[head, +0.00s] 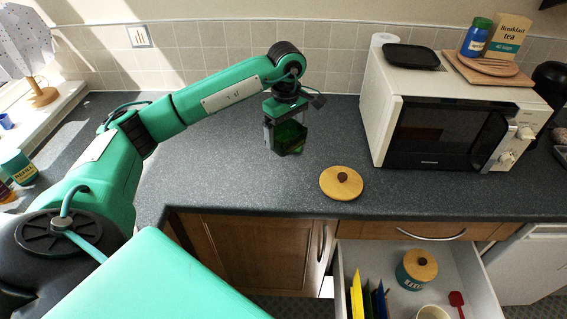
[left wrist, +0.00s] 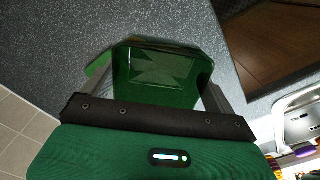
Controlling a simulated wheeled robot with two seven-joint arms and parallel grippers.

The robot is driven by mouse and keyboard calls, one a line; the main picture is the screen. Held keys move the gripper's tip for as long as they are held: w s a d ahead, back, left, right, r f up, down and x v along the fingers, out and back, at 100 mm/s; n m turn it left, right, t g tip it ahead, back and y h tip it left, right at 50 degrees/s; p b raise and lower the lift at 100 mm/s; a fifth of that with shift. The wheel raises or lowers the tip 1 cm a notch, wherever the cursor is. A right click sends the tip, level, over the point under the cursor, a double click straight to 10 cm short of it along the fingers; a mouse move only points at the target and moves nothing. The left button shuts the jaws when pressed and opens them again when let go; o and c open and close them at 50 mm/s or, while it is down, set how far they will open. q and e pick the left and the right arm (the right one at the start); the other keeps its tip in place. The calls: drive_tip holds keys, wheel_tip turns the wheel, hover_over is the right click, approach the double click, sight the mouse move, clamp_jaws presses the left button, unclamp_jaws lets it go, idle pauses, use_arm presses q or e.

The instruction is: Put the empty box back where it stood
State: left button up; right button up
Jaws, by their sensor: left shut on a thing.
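The empty box is dark green and open-topped. My left gripper (head: 285,117) is shut on this green box (head: 290,138) and holds it over the worktop (head: 220,165), left of the microwave. In the left wrist view the box (left wrist: 155,78) sits between the two fingers, and its inside looks bare. Whether its underside touches the worktop is hard to tell. My right gripper is not in view.
A round wooden lid (head: 341,183) lies on the worktop, right of the box. The white microwave (head: 385,125) stands at the right. An open drawer (head: 482,290) holds a canister (head: 415,275) and other items. The worktop left of the box is clear.

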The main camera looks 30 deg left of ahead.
use_arm(q)
wheel_tip(320, 180, down, 9)
drive_tip(key=shift+f+p, duration=0.1)
drive_tip(key=shift+p, duration=1)
drive_tip(key=shift+f, duration=0.25)
wheel_tip(320, 180, down, 3)
drive_tip(key=shift+f+p, duration=0.2)
drive_tip(key=shift+p, duration=0.45)
drive_tip(key=shift+f, duration=0.1)
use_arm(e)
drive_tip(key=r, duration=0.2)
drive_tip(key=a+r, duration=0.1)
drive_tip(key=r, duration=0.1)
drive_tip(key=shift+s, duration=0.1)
use_arm(q)
drive_tip(key=shift+f, duration=0.15)
drive_tip(key=o, duration=0.9)
drive_tip(key=shift+c, duration=0.2)
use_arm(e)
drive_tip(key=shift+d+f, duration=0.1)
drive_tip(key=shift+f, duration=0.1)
